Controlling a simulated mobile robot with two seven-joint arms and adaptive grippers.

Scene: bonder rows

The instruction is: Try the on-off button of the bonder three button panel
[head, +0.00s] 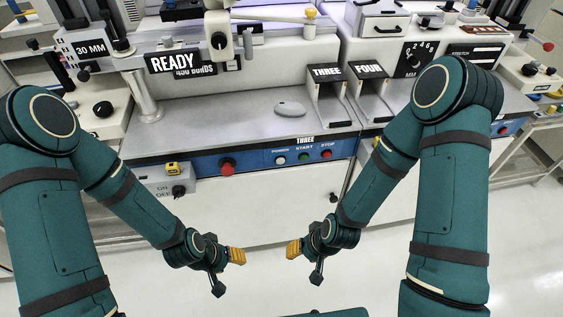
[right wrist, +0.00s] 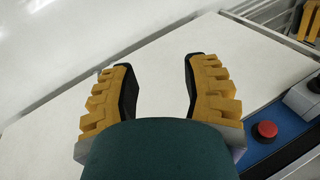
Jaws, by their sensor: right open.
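The blue button panel of bonder three (head: 255,160) runs along the front edge of the bench under the label THREE. It carries a white button (head: 281,160) marked POWER, a green START button (head: 304,158) and a red STOP button (head: 326,155). My right gripper (head: 292,249) hangs below and in front of the panel, apart from it. In the right wrist view the right gripper (right wrist: 158,62) is open and empty, facing a plain white surface. My left gripper (head: 238,256) hangs to its left, also apart from the panel; its finger gap is unclear.
A red mushroom knob (head: 227,168) sits left on the same panel. A grey ON/OFF box (head: 155,183) with a black knob and yellow tape measure (head: 172,168) is further left. A grey mouse-like object (head: 290,108) lies on the bench. Space before the white cabinet front (head: 270,200) is clear.

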